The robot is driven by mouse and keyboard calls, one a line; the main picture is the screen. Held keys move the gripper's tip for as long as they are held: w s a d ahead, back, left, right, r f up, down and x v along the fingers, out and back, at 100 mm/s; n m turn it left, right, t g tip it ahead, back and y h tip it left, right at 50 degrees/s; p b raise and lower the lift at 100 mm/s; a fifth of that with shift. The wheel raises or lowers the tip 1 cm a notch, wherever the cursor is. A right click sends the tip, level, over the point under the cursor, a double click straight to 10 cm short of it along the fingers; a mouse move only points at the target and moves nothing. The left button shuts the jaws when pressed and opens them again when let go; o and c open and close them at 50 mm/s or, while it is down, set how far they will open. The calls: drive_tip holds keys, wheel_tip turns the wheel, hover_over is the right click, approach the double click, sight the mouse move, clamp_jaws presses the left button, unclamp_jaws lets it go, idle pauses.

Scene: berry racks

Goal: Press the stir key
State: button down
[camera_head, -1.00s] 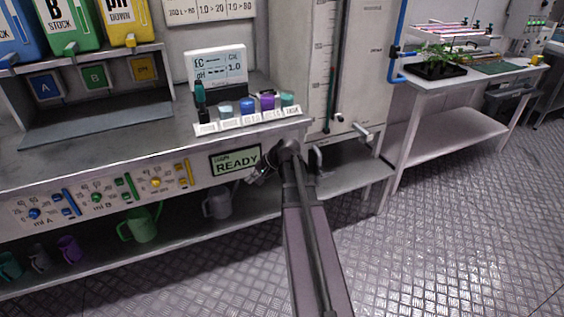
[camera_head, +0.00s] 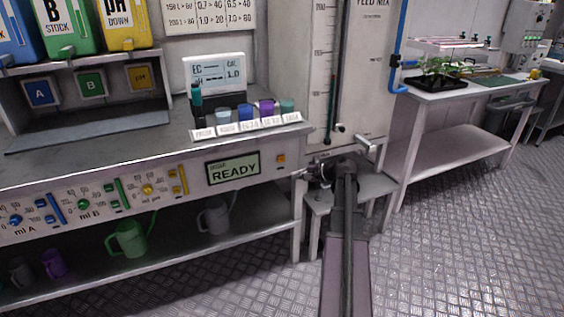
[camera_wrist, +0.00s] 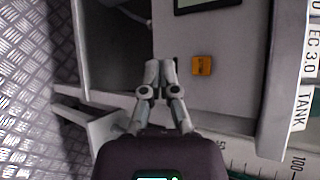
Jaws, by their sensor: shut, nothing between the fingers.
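A small orange key (camera_head: 281,158) sits on the bench's front panel, just right of the READY display (camera_head: 233,169); its marking is too small to read. It also shows in the wrist view (camera_wrist: 202,65), right of my fingertips. My gripper (camera_wrist: 162,62) is shut and empty, its fingers together in front of the panel and apart from the key in the picture. In the head view my gripper (camera_head: 300,174) is near the panel's right end, below and right of the key.
Small cups (camera_head: 246,112) stand behind labels along the bench top. Dosing knobs and sliders (camera_head: 147,190) are on the panel to the left. A tall graduated tank (camera_head: 350,70) stands just right of the bench. Jugs (camera_head: 128,238) sit on the lower shelf.

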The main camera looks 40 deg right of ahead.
sight(279, 162)
drive_tip(key=shift+w, duration=0.15)
drive_tip(key=shift+w+d, duration=0.35)
drive_tip(key=shift+w, duration=1.05)
drive_tip(key=shift+w+d, duration=0.35)
drive_tip(key=shift+w, duration=1)
drive_tip(key=shift+w+d, duration=0.35)
drive_tip(key=shift+w, duration=1.05)
drive_tip(key=shift+w+d, duration=0.2)
drive_tip(key=shift+w, duration=0.65)
drive_tip(key=shift+s+a, duration=0.25)
drive_tip(key=shift+s, duration=0.6)
drive_tip(key=shift+s+a, duration=0.2)
drive_tip(key=shift+s, duration=0.6)
drive_tip(key=shift+s+a, duration=0.15)
drive_tip(key=shift+s, duration=0.7)
drive_tip(key=shift+s+a, duration=0.2)
drive_tip(key=shift+s, duration=0.6)
drive_tip(key=shift+a, duration=0.1)
